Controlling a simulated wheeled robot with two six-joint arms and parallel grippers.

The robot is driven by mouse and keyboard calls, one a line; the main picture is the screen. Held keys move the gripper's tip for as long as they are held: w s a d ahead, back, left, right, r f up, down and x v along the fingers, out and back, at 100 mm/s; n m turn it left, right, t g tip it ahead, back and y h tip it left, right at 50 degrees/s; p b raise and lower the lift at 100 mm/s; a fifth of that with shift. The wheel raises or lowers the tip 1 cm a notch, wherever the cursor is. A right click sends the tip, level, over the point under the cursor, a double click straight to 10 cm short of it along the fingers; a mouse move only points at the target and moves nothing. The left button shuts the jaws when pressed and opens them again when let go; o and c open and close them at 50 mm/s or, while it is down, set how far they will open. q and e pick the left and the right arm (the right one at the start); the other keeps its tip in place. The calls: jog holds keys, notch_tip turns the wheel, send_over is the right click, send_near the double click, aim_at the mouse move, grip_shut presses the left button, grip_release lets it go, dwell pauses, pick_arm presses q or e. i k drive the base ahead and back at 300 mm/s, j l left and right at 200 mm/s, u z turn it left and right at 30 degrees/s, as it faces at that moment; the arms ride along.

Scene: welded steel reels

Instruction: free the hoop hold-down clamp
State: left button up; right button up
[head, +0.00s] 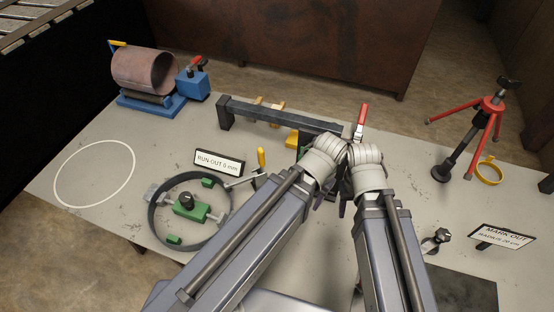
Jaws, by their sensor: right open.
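A dark steel hoop (152,222) lies on the grey table at the left centre, around a green fixture with a black knob (187,201). A metal clamp with a yellow handle (261,158) stands at the hoop's right side; its handle points up. I cannot tell how firmly it bears on the hoop. My right gripper (338,204) is open, right of the hoop and apart from the clamp, partly hidden by my wrists. My left arm crosses just right of the hoop; its wrist is beside the right one, and its jaws are too hidden to read.
A dark bar (282,113) with a red-handled clamp (361,118) stands behind my wrists. A rusty pipe (146,70) rests on a blue stand at the back left. A red tripod (484,122) stands at the right. The white circle's area (95,173) is clear.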

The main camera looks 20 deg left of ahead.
aim_at(261, 154)
jog(key=j+z, duration=0.2)
jog(key=j, duration=0.2)
jog(key=k+j+z, duration=0.2)
jog(key=j, duration=0.2)
jog(key=k+j+z, duration=0.2)
jog(key=j, duration=0.55)
jog(key=k+j, duration=0.1)
jog(key=j, duration=0.2)
